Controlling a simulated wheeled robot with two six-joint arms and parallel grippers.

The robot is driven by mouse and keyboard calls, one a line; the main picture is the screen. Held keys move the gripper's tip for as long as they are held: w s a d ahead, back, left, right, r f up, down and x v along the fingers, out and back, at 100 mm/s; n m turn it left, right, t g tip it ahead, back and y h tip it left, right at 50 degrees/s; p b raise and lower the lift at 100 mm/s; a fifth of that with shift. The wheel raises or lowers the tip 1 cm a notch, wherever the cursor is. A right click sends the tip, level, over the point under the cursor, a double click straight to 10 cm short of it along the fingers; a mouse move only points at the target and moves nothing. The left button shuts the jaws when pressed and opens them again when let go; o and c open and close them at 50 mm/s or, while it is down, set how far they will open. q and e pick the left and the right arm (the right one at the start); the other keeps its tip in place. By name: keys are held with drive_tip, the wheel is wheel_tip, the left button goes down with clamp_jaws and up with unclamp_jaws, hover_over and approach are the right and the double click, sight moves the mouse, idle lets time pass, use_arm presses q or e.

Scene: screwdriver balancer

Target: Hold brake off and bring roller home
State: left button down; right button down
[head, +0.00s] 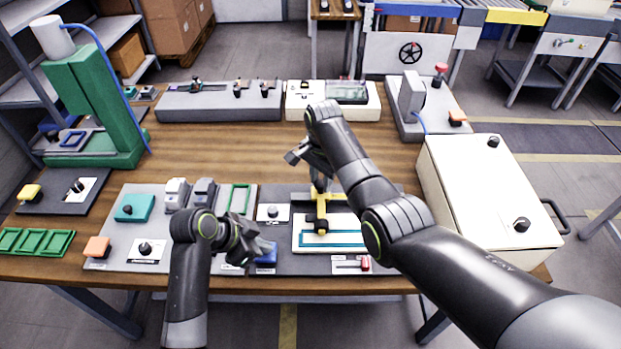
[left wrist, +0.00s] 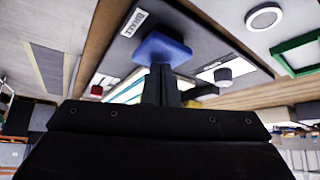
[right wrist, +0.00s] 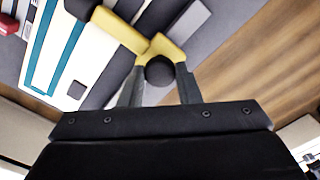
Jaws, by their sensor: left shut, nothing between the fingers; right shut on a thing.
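The blue brake pad (head: 267,256) is at the table's front edge. It also shows in the left wrist view (left wrist: 162,46), beside a label reading BRAKE. My left gripper (head: 262,246) is shut and empty, its fingertips at the pad and seemingly touching it. A yellow arm (head: 322,205) with a dark end, apparently the roller, stands over a white plate (head: 300,232) with a teal-edged track. My right gripper (head: 319,184) is shut on the black knob (right wrist: 160,71) of this yellow arm. The knob is mostly hidden in the head view.
A red-handled slider (head: 365,263) lies in front of the white plate. A cream box (head: 480,200) stands on the right. A teal block (head: 133,208) and an orange button (head: 97,246) sit on the left panel.

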drive_tip(key=d, duration=1.9)
use_arm(q)
drive_tip(key=shift+a+f, duration=0.1)
use_arm(e)
drive_tip(key=shift+d, duration=0.2)
drive_tip(key=c, duration=1.5)
unclamp_jaws()
drive_tip(key=o, duration=0.4)
drive_tip(key=shift+d, duration=0.15)
drive_tip(key=shift+o, duration=0.2)
drive_tip(key=shift+r, duration=0.25)
wheel_tip(320, 180, up, 7)
